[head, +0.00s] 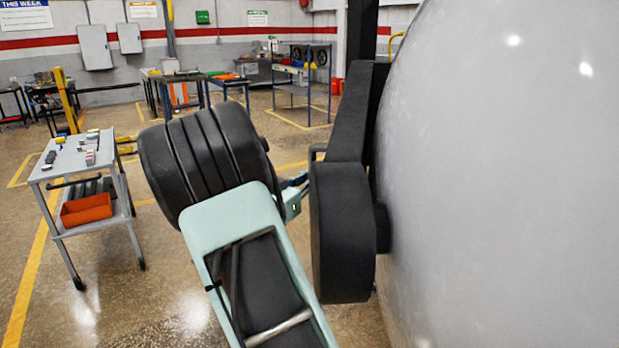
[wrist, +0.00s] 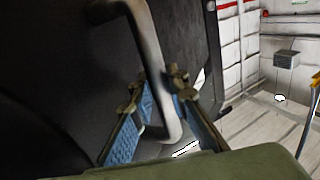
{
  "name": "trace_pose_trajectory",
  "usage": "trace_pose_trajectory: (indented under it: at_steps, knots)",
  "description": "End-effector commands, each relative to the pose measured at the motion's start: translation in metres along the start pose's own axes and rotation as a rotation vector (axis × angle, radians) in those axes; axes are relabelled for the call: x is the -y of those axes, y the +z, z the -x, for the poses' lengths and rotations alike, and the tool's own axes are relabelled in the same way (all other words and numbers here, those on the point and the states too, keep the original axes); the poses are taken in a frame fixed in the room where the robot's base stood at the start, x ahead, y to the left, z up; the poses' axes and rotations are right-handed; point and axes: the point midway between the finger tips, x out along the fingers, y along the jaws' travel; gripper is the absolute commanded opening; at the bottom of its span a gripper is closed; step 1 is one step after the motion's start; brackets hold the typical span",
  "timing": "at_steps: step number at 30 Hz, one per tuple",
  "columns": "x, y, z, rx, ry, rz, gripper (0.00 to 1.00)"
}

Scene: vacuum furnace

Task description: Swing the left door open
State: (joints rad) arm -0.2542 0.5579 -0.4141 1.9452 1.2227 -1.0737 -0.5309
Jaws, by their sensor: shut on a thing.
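A grey bar handle (wrist: 146,38) stands out from the dark door face (wrist: 60,70) in the wrist view. My gripper (wrist: 158,84) is shut on the lower part of this handle, with one blue-padded finger on each side of the bar. In the head view my gripper (head: 300,181) shows small and partly hidden behind my arm, beside the black bracket (head: 345,135). The large pale rounded door shell (head: 500,170) fills the right side. How far the door stands open cannot be told.
A grey cart (head: 72,160) with small items and an orange bin (head: 86,210) stands on the left. Workbenches (head: 182,77) and a shelf rack (head: 303,88) stand farther back. The floor (head: 165,285) between the cart and my arm is clear.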

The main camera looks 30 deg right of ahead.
Motion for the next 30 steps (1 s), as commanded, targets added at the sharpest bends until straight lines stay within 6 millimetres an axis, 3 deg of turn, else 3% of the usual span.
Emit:
trace_pose_trajectory:
  at_steps: [1, 6, 19, 20, 24, 30]
  knots:
    - [0.0082, -0.0026, 0.0005, -0.002, -0.018, -0.003, 0.00]
    - [0.0128, -0.0042, 0.0011, -0.003, -0.029, -0.005, 0.00]
    - [0.0066, -0.0035, -0.0005, -0.004, -0.015, -0.003, 0.00]
    - [0.0058, -0.0032, -0.0007, -0.004, -0.014, -0.003, 0.16]
    - [0.0038, -0.0024, -0.0012, -0.003, -0.009, -0.002, 0.31]
    - [0.0059, -0.0026, -0.0006, -0.003, -0.014, -0.002, 0.33]
